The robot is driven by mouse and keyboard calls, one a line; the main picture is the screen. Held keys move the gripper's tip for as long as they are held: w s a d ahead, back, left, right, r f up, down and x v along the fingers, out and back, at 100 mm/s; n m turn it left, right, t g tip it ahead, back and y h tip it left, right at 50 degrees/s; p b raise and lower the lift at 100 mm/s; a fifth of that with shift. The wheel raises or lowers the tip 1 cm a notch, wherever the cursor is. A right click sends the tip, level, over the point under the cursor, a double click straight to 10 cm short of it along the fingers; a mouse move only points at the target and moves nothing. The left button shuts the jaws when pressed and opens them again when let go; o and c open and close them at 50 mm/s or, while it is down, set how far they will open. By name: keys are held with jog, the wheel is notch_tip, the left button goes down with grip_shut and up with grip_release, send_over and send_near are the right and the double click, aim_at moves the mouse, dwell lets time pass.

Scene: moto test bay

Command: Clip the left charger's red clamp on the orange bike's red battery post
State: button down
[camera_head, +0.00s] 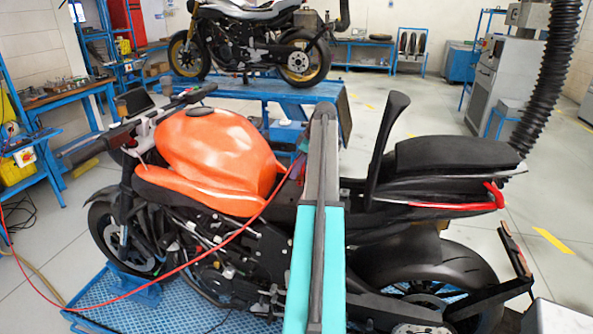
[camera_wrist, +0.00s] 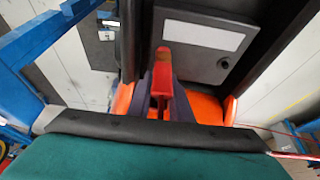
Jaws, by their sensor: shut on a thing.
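The red clamp (camera_wrist: 163,80) is between the fingers of my gripper (camera_wrist: 160,100) in the wrist view, and the gripper is shut on it. The orange bike (camera_head: 215,150) stands across the middle of the head view. My teal arm crosses in front of its seat area and hides most of my gripper there. A red cable (camera_head: 190,262) rises from the lower left, over the bike's side, to the arm near the tank's rear edge. I cannot make out the red battery post or the left charger in either view.
A dark box-like part with a pale label (camera_wrist: 203,36) lies beyond the clamp in the wrist view. The bike's tail seat (camera_head: 455,152) and an upright black part (camera_head: 385,140) are right of my arm. A second bike (camera_head: 250,40) stands on a blue bench behind.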

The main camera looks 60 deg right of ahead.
jog(key=shift+f+b, duration=0.3)
jog(key=shift+f, duration=0.35)
dwell(0.5)
jog(key=c, duration=1.5)
grip_release()
jog(key=shift+c, duration=0.2)
jog(key=shift+r, duration=0.15)
jog(key=b+v, duration=0.3)
jog(key=v, duration=1)
jog(key=shift+s+r, duration=0.15)
jog(key=shift+r, duration=0.15)
